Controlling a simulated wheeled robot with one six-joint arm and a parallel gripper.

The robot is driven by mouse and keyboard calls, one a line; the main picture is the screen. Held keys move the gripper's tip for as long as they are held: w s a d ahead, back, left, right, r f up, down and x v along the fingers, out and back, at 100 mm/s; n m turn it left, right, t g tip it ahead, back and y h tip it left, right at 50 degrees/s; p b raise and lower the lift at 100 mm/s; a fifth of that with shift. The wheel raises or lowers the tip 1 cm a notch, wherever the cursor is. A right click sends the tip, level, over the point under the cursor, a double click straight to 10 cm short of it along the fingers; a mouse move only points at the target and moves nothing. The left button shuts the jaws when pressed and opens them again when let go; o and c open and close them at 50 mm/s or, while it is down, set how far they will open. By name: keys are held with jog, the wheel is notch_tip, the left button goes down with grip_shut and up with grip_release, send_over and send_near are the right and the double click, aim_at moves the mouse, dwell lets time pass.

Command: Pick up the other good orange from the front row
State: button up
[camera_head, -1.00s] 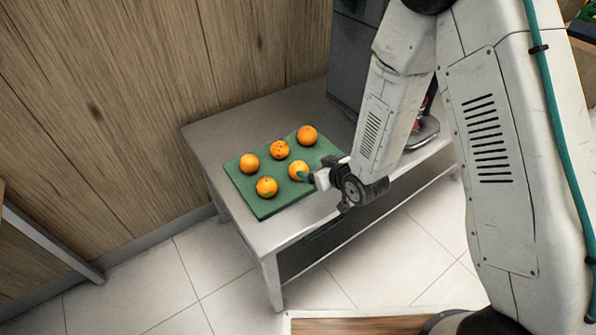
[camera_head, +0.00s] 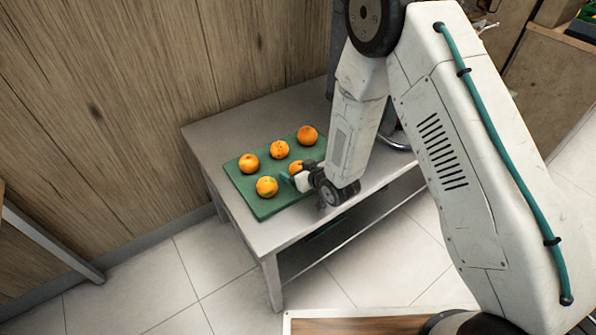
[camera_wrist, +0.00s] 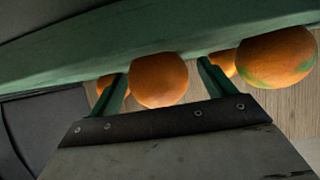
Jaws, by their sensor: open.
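Several oranges sit in two rows on a green mat. In the front row are a left orange (camera_head: 267,187) and a right orange (camera_head: 296,166), the latter partly covered by my gripper (camera_head: 289,179). In the wrist view, my gripper (camera_wrist: 165,88) is open, its green fingers on either side of an orange (camera_wrist: 158,80), apparently the front right one. I cannot tell whether they touch it. A larger orange with a greenish patch (camera_wrist: 277,57) is to the right, outside the fingers. The back row has a left (camera_head: 249,163), a middle (camera_head: 279,149) and a right orange (camera_head: 307,135).
The green mat (camera_head: 262,209) lies on a grey table (camera_head: 222,132) beside a wooden wall (camera_head: 110,100). A dark machine, mostly hidden by my arm, stands at the table's right. Bare tabletop lies in front of the mat.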

jog(key=c, duration=1.1)
